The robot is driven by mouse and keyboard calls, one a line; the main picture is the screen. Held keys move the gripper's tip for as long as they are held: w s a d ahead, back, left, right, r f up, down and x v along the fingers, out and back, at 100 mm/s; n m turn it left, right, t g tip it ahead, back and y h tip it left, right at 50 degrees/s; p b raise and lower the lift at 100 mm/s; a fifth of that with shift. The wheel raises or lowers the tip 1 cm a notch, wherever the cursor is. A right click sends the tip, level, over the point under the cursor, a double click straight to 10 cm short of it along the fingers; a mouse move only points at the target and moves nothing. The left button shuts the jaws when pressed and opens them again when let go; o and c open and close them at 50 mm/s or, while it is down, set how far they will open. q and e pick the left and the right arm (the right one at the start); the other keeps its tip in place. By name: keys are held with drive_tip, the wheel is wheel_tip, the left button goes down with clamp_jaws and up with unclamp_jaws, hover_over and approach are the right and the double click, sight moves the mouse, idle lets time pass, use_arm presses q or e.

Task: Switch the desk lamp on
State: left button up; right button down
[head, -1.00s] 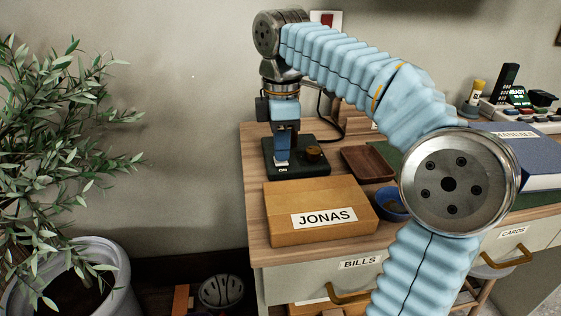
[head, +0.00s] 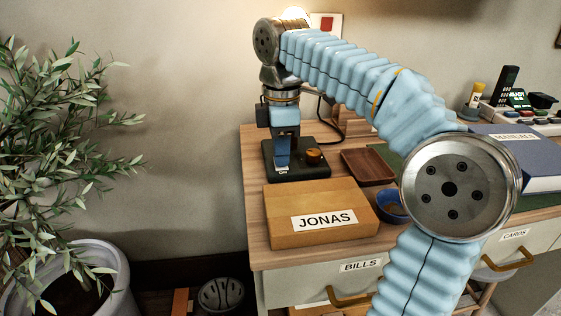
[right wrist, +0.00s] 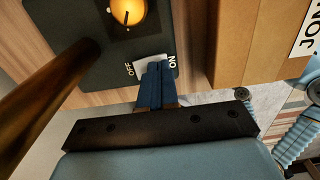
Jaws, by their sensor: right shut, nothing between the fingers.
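The desk lamp's dark base (head: 316,172) stands on the desk behind the JONAS box. It carries a round orange-brown knob (head: 314,156), which glows in the right wrist view (right wrist: 128,11). A white rocker switch (right wrist: 148,68) lies between the OFF and ON labels. A bright glow (head: 296,13) shows above my arm, where the lamp head is mostly hidden. My right gripper (head: 283,162) points down, shut and empty, with its blue fingertips (right wrist: 155,72) at the switch's ON side. Whether they still touch it is unclear. My left gripper is not in view.
The JONAS box (head: 290,230) sits close in front of the lamp base. A brown tray (head: 368,166), a blue bowl (head: 389,203) and a blue binder (head: 520,160) are to the right. A potted plant (head: 70,150) is at the left.

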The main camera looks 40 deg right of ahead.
wheel_tip(320, 180, up, 5)
drive_tip(key=p, duration=0.4)
drive_tip(key=shift+p, duration=0.3)
drive_tip(key=shift+r, duration=0.8)
